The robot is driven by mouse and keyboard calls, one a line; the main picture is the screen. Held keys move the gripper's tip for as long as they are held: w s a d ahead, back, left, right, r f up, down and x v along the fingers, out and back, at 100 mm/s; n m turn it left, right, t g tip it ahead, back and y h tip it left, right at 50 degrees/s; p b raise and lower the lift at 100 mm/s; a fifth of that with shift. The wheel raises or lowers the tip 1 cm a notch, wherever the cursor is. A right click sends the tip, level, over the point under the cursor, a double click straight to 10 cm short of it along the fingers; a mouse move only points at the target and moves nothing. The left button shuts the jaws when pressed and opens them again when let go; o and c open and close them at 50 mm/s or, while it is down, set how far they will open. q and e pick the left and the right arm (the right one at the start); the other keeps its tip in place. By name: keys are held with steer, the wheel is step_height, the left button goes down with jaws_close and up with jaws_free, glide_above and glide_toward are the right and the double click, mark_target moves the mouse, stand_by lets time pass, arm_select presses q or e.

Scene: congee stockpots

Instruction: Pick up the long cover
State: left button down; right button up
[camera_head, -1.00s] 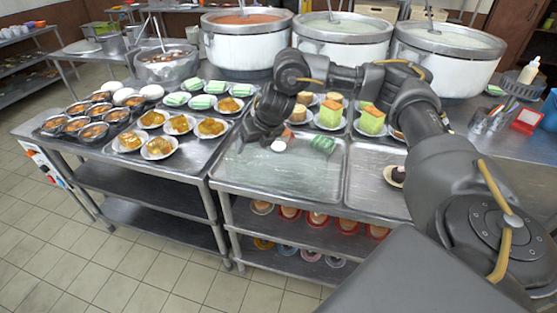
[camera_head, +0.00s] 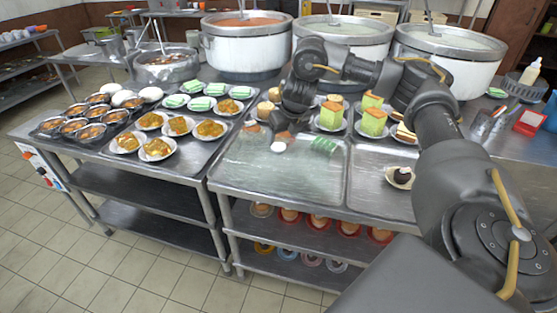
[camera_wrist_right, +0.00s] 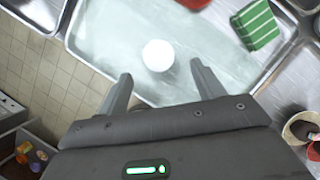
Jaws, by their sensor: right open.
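My right gripper (camera_wrist_right: 160,85) is open and empty, above the tray's back part in the head view (camera_head: 282,128). My left gripper is out of view.
Three large stockpots (camera_head: 247,45) stand along the back. Plates of yellow food (camera_head: 155,148) and dark bowls (camera_head: 90,128) fill the left table. Green and yellow cakes (camera_head: 373,122) stand right of my gripper. A dark-topped pastry (camera_head: 402,176) sits in the right tray.

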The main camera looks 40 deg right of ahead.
mark_target(279, 146)
steer(key=shift+f, duration=0.25)
steer(key=x, duration=0.4)
steer(key=shift+w+f+b, duration=0.2)
steer(key=shift+w+b, duration=0.1)
steer(key=shift+b, duration=0.05)
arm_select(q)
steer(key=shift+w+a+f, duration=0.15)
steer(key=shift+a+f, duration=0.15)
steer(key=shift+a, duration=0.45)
arm_select(e)
steer(key=c, duration=1.1)
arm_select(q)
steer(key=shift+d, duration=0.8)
arm_select(e)
jaws_close()
